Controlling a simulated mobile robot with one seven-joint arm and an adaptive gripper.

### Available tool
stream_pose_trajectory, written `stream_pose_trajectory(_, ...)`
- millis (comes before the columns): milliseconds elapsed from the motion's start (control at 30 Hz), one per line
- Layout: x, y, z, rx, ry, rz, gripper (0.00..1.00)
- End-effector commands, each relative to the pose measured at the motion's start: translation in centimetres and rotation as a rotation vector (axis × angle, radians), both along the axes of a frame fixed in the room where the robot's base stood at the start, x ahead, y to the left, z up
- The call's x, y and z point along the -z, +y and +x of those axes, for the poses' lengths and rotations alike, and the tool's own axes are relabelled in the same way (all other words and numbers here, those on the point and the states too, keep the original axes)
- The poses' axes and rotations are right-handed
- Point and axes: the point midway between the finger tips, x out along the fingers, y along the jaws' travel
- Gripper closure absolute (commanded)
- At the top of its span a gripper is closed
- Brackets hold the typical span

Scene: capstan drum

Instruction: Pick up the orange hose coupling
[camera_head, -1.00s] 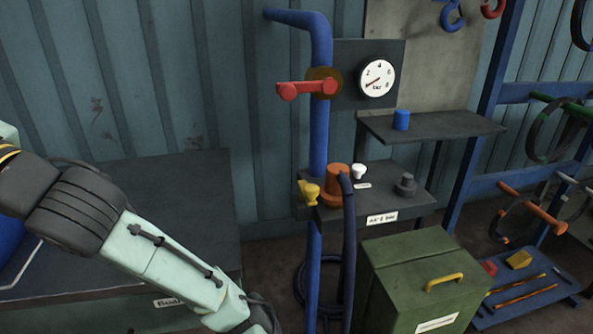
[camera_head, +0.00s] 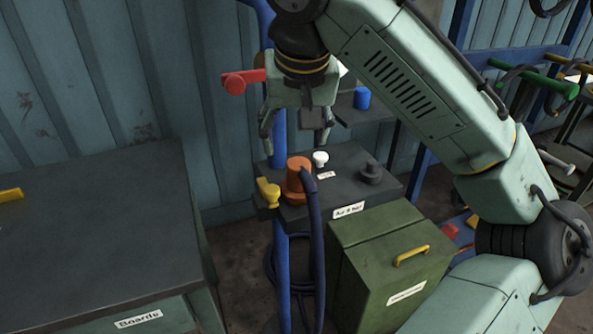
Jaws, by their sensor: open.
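The orange hose coupling (camera_head: 297,180) stands upright on the small dark shelf (camera_head: 340,170), with a dark blue hose (camera_head: 318,250) running from its side down toward the floor. My gripper (camera_head: 295,138) points down above the coupling with its fingers spread apart. It holds nothing, and the coupling's top shows just below the fingers. How far apart they are in depth is hard to tell.
A yellow handle (camera_head: 268,192) is close left of the coupling, and a white knob (camera_head: 320,158) is behind it. A dark grey fitting (camera_head: 371,172) is at the right. A blue pipe (camera_head: 281,250), red valve handle (camera_head: 240,80) and green box (camera_head: 390,260) are nearby.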

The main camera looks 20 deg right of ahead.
Motion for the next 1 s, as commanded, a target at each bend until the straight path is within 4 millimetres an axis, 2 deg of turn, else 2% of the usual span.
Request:
stream_pose_trajectory(300,4.2,-0.7,1.4,0.007,0.009,0.002,0.4)
stream_pose_trajectory(567,6.1,-1.2,2.1,0.008,0.009,0.0,0.4)
stream_pose_trajectory(800,9.3,-1.8,3.3,0.007,0.008,0.0,0.4)
stream_pose_trajectory(1000,9.9,-1.8,3.6,0.006,0.006,0.0,0.4)
